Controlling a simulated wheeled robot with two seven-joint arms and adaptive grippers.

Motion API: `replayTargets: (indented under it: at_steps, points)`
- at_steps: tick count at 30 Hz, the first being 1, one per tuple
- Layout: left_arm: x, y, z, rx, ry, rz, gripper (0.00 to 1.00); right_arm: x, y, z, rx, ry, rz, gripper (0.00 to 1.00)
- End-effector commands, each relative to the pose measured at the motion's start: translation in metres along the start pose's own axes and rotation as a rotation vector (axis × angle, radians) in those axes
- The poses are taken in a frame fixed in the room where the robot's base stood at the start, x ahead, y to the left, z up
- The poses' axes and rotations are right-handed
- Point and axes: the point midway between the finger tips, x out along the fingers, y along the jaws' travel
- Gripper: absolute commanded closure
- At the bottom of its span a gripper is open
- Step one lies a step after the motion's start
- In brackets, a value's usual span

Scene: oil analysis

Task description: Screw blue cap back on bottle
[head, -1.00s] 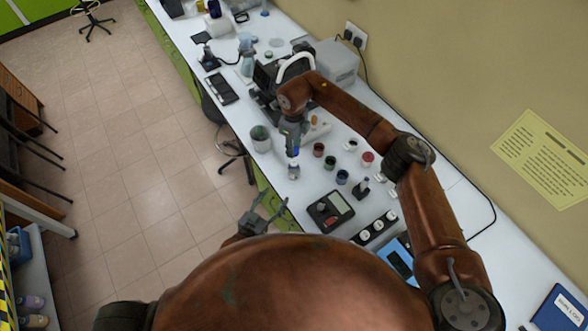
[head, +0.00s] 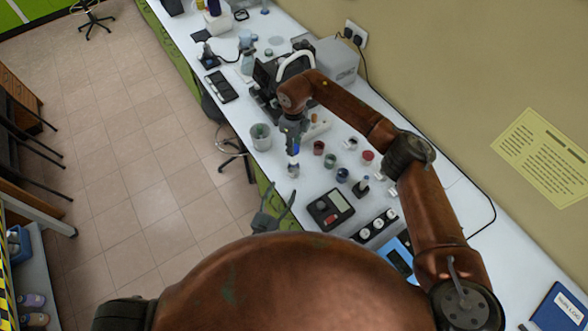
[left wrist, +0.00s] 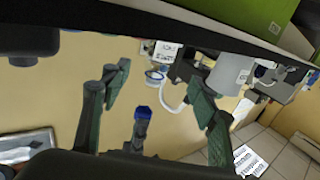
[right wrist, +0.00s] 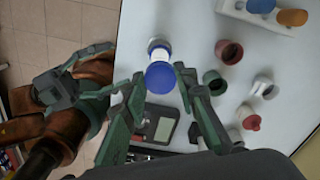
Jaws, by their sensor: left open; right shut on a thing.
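My right gripper (right wrist: 160,82) is shut on the blue cap (right wrist: 160,77), with a finger on either side of it. In the head view the blue cap (head: 295,150) shows at the tip of the right gripper, and a small pale bottle (head: 293,170) is just below it near the table's front edge. I cannot tell whether cap and bottle touch. My left gripper (head: 271,213) is open and empty, in front of the table edge, below and left of the bottle.
A grey beaker (head: 260,136) stands left of the bottle. Several small coloured pots (head: 343,174) and a black meter (head: 330,208) stand to the right. A microscope (head: 268,85) is farther back.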

Motion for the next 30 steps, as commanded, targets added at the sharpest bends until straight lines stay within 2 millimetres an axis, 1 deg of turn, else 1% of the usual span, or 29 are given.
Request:
replayTargets:
  at_steps: [5, 12, 18, 24, 30]
  points:
    - [0.022, 0.000, -0.001, 0.001, 0.002, 0.001, 0.45, 0.000, 0.000, 0.000, 0.000, 0.000, 0.000, 0.83]
    - [0.068, 0.001, -0.002, 0.001, 0.003, 0.001, 0.45, 0.000, 0.000, 0.000, 0.000, 0.000, 0.000, 0.83]
    - [0.098, 0.000, -0.001, 0.001, 0.000, 0.001, 0.45, 0.000, 0.000, 0.000, 0.000, 0.000, 0.000, 0.83]
    - [0.114, 0.000, 0.000, 0.001, 0.000, 0.000, 0.45, 0.000, 0.000, 0.000, 0.000, 0.000, 0.000, 0.83]
    - [0.117, 0.000, 0.000, 0.000, 0.000, 0.000, 0.45, 0.000, 0.000, 0.000, 0.000, 0.000, 0.000, 0.83]
